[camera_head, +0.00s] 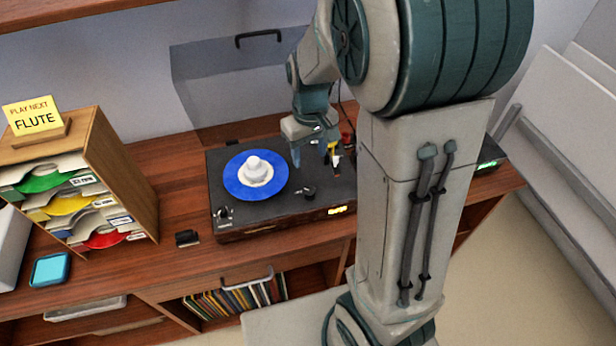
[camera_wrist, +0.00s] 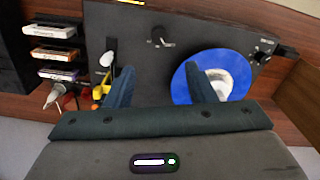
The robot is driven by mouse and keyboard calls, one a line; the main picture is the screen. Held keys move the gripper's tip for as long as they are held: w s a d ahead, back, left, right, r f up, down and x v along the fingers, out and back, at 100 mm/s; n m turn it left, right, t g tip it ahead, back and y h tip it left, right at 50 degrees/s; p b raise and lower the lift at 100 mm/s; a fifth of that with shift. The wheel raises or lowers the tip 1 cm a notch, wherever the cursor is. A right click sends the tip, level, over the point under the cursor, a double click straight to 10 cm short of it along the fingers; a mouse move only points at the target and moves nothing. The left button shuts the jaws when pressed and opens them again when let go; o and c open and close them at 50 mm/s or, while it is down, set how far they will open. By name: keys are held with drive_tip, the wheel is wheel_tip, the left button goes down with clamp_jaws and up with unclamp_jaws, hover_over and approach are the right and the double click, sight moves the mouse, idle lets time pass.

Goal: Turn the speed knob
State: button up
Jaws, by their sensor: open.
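A black knob with a raised pointer (camera_head: 308,192) stands on the front part of the dark turntable deck (camera_head: 285,210); it also shows in the wrist view (camera_wrist: 160,40). Another small dial (camera_head: 222,214) sits at the deck's front left corner, at the right in the wrist view (camera_wrist: 262,55). No readable label shows which is the speed knob. My gripper (camera_head: 313,157) is open and empty above the deck, behind the black knob and apart from it. In the wrist view its two fingers (camera_wrist: 158,72) are spread, the right one overlapping the blue record (camera_wrist: 181,88).
The record carries a white centre piece (camera_head: 254,168). A yellow and white part (camera_head: 334,155) stands close to my gripper's right finger. A wooden sleeve rack (camera_head: 135,190) with a yellow "FLUTE" note (camera_head: 36,115) stands left.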

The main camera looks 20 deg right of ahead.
sight(309, 191)
wheel_tip(309, 191, down, 14)
drive_tip(key=shift+w+p, duration=0.1)
drive_tip(key=shift+p, duration=0.4)
drive_tip(key=c, duration=1)
